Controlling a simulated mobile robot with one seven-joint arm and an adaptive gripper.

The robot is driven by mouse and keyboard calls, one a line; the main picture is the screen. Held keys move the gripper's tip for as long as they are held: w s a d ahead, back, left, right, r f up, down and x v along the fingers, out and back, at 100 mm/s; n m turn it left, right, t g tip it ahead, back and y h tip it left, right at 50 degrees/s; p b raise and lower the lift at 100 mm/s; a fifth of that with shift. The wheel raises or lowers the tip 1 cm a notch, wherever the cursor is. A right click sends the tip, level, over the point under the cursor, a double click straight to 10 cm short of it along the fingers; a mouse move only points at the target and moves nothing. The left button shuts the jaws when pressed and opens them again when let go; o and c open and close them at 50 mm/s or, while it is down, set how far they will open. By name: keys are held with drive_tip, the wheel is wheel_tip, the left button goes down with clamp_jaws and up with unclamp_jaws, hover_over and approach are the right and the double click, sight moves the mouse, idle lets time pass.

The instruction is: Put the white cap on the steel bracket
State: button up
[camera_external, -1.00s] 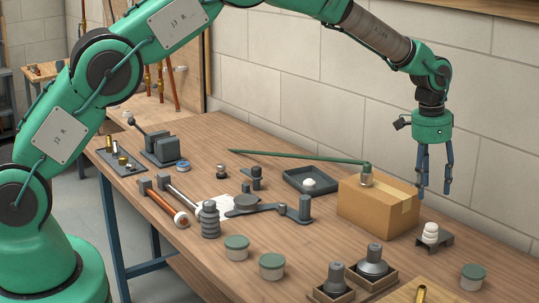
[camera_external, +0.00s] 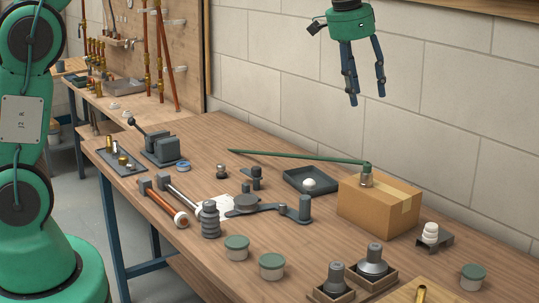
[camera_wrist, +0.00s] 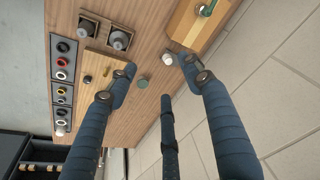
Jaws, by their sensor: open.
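A white, stepped cap (camera_external: 430,231) stands upright on a small dark grey steel bracket (camera_external: 447,241), to the right of the cardboard box. The cap looks seated on the bracket, but its contact is too small to tell exactly. In the wrist view the white cap (camera_wrist: 167,59) shows beyond the fingers, and the bracket is mostly hidden by a finger. My gripper (camera_external: 367,98) is open and empty, high above the table in front of the wall, up and to the left of the cap. Its spread blue fingers also show in the wrist view (camera_wrist: 166,78).
The cardboard box (camera_external: 365,212) stands beside the bracket, with a long green rod (camera_external: 300,157) reaching its top. A dark tray (camera_external: 296,174) holds a white dome. Green-lidded jars (camera_external: 271,266) and small crates (camera_external: 376,280) occupy the front. Air around my gripper is clear.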

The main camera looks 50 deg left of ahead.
drive_tip(key=s+a+r+n, duration=0.1)
drive_tip(key=s+a+r, duration=0.15)
drive_tip(key=s, duration=0.45)
drive_tip(key=s+a+r+t, duration=0.1)
drive_tip(key=s+a+r, duration=0.1)
drive_tip(key=s+r, duration=0.35)
drive_tip(key=s+a+r+n, duration=0.1)
drive_tip(key=s+a, duration=0.2)
drive_tip(key=s, duration=0.6)
drive_tip(key=s+a+f+n+t, duration=0.1)
drive_tip(key=s+a+f, duration=0.1)
drive_tip(key=s, duration=0.9)
drive_tip(key=s+a+f+n, duration=0.1)
drive_tip(key=s+a, duration=0.1)
drive_tip(key=s, duration=0.9)
drive_tip(key=shift+s+f+t+y, duration=0.2)
drive_tip(key=shift+f+t+y, duration=0.1)
drive_tip(key=shift+f+t, duration=0.1)
wheel_tip(320, 180, down, 4)
drive_tip(key=b, duration=0.3)
drive_tip(key=shift+r+b, duration=0.2)
drive_tip(key=shift+b, duration=0.15)
